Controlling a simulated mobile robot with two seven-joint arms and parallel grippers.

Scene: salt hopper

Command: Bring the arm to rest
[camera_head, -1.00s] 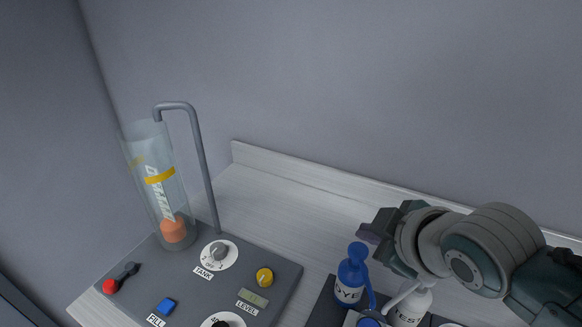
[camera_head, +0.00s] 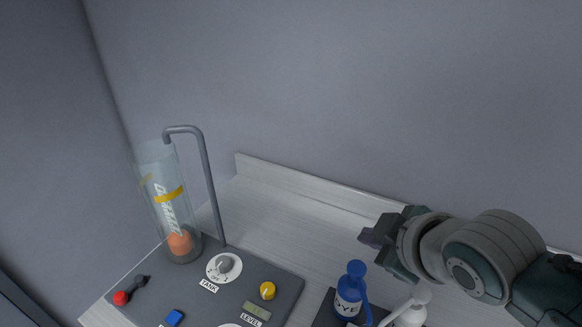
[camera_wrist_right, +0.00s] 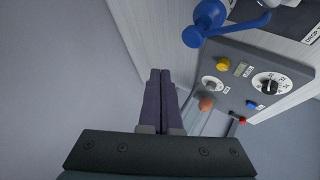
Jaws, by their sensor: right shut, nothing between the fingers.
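My right gripper (camera_head: 368,237) is in the right half of the head view, above the worktop and up behind the bottles. Its fingers point left, toward the control panel. In the right wrist view its two dark fingers (camera_wrist_right: 160,72) lie together, shut with nothing between them. It touches nothing that I can see. My left arm and gripper are not in view.
A dark panel (camera_head: 276,284) with knobs, a blue button and a red-ended lever stands left. Behind it are a clear cylinder (camera_head: 170,205) holding an orange ball and a bent grey pipe (camera_head: 207,175). A blue bottle (camera_head: 349,291) and a white bottle (camera_head: 411,314) stand below my gripper.

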